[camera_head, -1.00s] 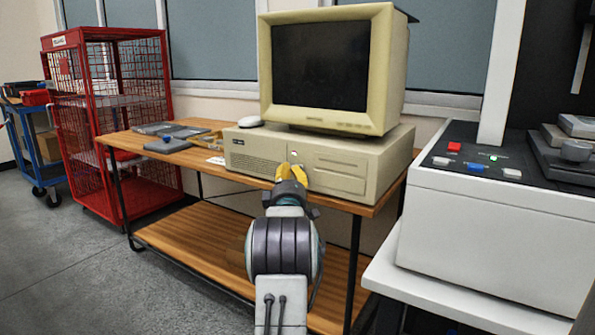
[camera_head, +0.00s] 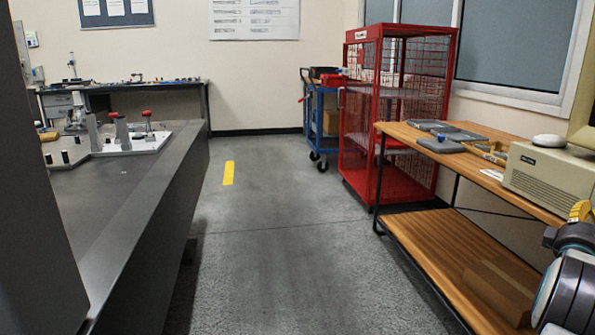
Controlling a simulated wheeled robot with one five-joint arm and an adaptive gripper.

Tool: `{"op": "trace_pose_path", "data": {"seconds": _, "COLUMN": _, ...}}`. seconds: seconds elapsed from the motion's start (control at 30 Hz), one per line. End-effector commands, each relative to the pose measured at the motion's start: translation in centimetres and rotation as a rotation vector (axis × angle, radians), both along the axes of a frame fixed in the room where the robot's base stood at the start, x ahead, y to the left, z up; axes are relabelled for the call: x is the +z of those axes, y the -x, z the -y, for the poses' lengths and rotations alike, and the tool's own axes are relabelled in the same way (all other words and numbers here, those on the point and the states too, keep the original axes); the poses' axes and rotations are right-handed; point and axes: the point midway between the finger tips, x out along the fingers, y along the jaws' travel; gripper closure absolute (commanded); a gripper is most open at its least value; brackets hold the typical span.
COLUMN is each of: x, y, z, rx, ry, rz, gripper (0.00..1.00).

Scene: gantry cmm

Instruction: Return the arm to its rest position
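My arm shows at the lower right edge of the head view, cut off by the frame. My gripper (camera_head: 580,211), with yellow fingers, is at its upper end. It is in front of the beige computer case (camera_head: 553,180) on the wooden bench (camera_head: 405,131). The fingers are small and partly cut off, so I cannot tell whether they are open or shut. I see nothing held in them. I cannot tell whether they touch the computer case.
A dark grey machine table (camera_head: 150,215) with fixtures runs along the left. A red mesh cage (camera_head: 385,190) and a blue cart (camera_head: 322,125) stand at the back.

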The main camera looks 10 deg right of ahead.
Motion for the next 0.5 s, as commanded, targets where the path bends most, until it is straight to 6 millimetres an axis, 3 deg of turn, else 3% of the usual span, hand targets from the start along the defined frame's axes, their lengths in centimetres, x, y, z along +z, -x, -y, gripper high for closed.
{"op": "trace_pose_path", "data": {"seconds": 0.17, "x": 1.8, "y": -1.5, "z": -1.5, "rx": 0.038, "ry": -0.044, "rz": 0.004, "gripper": 1.0}}
{"op": "trace_pose_path", "data": {"seconds": 0.27, "x": 3.8, "y": -3.4, "z": -3.6, "rx": 0.091, "ry": -0.117, "rz": 0.007, "gripper": 1.0}}
{"op": "trace_pose_path", "data": {"seconds": 0.37, "x": 6.2, "y": -5.8, "z": -7.1, "rx": 0.164, "ry": -0.227, "rz": 0.006, "gripper": 1.0}}
{"op": "trace_pose_path", "data": {"seconds": 0.5, "x": 9.2, "y": -8.7, "z": -13.2, "rx": 0.265, "ry": -0.411, "rz": -0.009, "gripper": 1.0}}
